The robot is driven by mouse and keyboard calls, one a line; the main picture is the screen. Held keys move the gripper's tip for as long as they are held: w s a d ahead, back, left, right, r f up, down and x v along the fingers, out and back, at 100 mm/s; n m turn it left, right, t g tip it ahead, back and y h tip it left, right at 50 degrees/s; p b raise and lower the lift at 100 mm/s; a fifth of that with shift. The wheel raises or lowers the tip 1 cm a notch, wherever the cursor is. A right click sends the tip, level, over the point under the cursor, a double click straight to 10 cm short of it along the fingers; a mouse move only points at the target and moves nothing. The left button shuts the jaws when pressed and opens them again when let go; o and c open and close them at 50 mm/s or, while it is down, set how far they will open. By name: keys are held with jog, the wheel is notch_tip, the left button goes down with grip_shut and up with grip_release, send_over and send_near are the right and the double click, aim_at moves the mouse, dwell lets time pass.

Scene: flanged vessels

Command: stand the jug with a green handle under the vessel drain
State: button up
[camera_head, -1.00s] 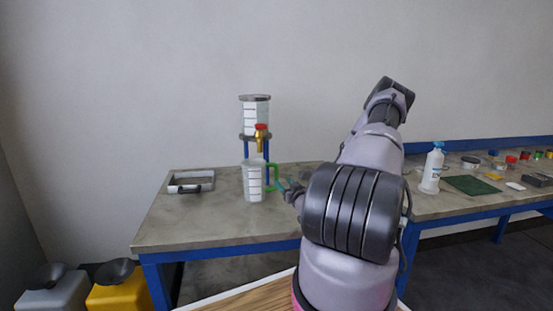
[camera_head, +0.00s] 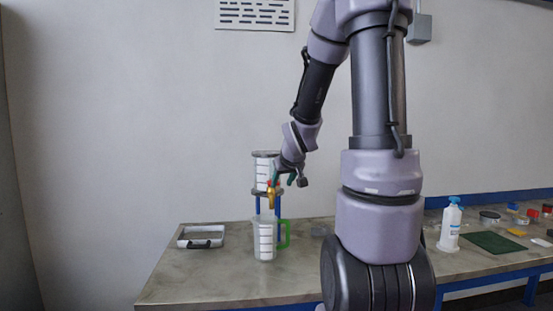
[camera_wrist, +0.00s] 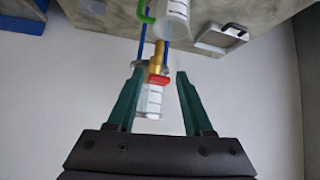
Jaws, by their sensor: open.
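The clear jug (camera_head: 265,240) with a green handle (camera_head: 284,235) stands upright on the table, beneath the brass drain valve (camera_head: 270,196) in the head view. Whether it is exactly centred under the outlet I cannot tell. The clear vessel (camera_head: 264,168) sits above on a blue stand (camera_head: 281,206). My gripper (camera_head: 284,178) is up at valve height, away from the jug. In the wrist view my gripper (camera_wrist: 160,76) is open, its green fingers either side of the red valve handle (camera_wrist: 158,80), with no clear contact. The jug (camera_wrist: 175,18) shows at the top there, partly cut off.
A grey tray (camera_head: 201,244) with a dark handle lies left of the jug on the table (camera_head: 190,285). A white bottle (camera_head: 450,226) and a green mat (camera_head: 496,243) are to the right, with several small items beyond.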

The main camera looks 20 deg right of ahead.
jog(key=s+a+r+m+y, duration=0.1)
jog(key=s+a+r, duration=0.2)
jog(key=s, duration=0.4)
jog(key=s+a+r+m+g+y, duration=0.1)
jog(key=s+a+r, duration=0.3)
jog(key=s, duration=0.4)
jog(key=s+a+r+m+g+y, duration=0.1)
jog(key=s+a+r, duration=0.3)
jog(key=s, duration=0.4)
jog(key=shift+a+r+y, duration=0.25)
jog(key=shift+a+y, duration=0.15)
jog(key=shift+a, duration=0.1)
